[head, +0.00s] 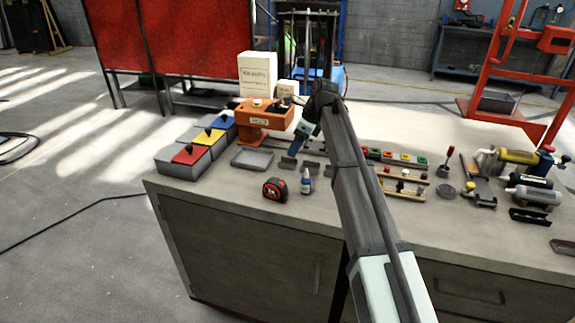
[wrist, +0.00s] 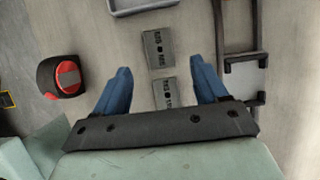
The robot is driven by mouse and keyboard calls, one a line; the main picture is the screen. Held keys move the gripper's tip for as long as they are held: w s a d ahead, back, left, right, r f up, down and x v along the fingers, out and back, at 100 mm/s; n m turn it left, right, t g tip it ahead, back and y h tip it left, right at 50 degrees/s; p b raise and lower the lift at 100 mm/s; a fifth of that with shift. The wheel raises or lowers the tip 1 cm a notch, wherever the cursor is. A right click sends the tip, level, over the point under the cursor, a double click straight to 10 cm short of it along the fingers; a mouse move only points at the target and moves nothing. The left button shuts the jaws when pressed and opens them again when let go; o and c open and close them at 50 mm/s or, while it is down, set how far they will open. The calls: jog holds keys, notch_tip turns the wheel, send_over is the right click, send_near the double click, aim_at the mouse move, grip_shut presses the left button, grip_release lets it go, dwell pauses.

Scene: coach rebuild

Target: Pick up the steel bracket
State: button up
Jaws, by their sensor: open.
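The steel bracket (wrist: 158,49) appears in the wrist view as a grey plate with small holes and dark markings. A similar grey piece (wrist: 164,93) lies just below it in the picture; I cannot tell whether the two are one part. My gripper (wrist: 162,72) is open, its two blue fingers on either side of the grey pieces and nothing held between them. In the head view my gripper (head: 297,144) points down over the worktop, just above small grey pieces (head: 288,163) behind the blue bottle. The height gap is hard to judge.
A grey tray (head: 252,158) lies left of my gripper. A red-black tape measure (head: 275,190) and a blue bottle (head: 307,182) stand in front. A dark clamp-like tool (wrist: 240,52) lies close on the right in the wrist view. Lidded bins (head: 190,158) are farther left.

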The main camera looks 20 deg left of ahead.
jog(key=shift+x, duration=3.4)
jog(key=c, duration=1.2)
